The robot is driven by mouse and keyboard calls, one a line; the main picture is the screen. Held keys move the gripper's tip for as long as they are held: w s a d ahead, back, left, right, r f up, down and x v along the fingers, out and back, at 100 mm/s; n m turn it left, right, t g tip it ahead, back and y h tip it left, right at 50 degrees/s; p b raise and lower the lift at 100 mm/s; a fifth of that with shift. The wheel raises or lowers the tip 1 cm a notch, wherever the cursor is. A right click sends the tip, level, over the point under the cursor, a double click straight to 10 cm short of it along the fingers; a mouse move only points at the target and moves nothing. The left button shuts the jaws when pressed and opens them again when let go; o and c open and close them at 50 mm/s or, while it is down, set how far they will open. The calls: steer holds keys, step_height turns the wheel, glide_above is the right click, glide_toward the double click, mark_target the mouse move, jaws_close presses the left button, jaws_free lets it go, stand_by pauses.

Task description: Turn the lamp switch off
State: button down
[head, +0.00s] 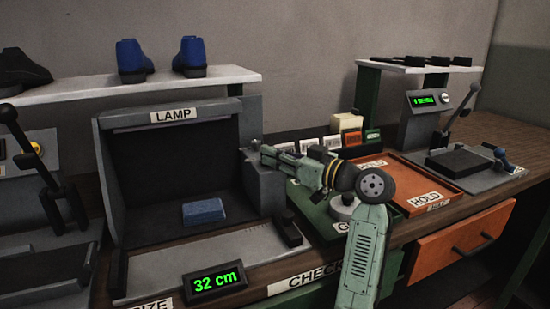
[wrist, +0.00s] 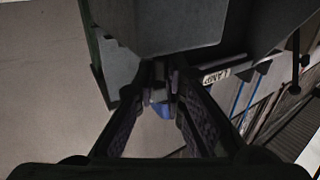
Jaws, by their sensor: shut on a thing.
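The lamp box (head: 178,114), a grey open-fronted hood with a LAMP label, stands left of centre in the head view. Its inside looks dark. The lamp switch (head: 256,143) is a small grey piece on the box's right side, largely hidden by my fingers. My gripper (head: 264,153) reaches in from the right at that side. In the wrist view my gripper (wrist: 160,82) has its fingertips close together, shut on a small grey piece that appears to be the switch. The switch's exact position is hidden.
A blue block (head: 203,211) lies inside the lamp box. A 32 cm display (head: 216,282) stands in front. Right are a green tray (head: 314,212), an orange HOLD tray (head: 446,184) and a press with a lever (head: 459,117). Blue shoes (head: 190,57) stand on the shelf above.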

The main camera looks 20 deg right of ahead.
stand_by(0.3)
steer(key=c, duration=1.7)
jaws_free()
steer(key=shift+o, duration=0.2)
steer(key=v, duration=1.2)
steer(key=shift+f, duration=0.15)
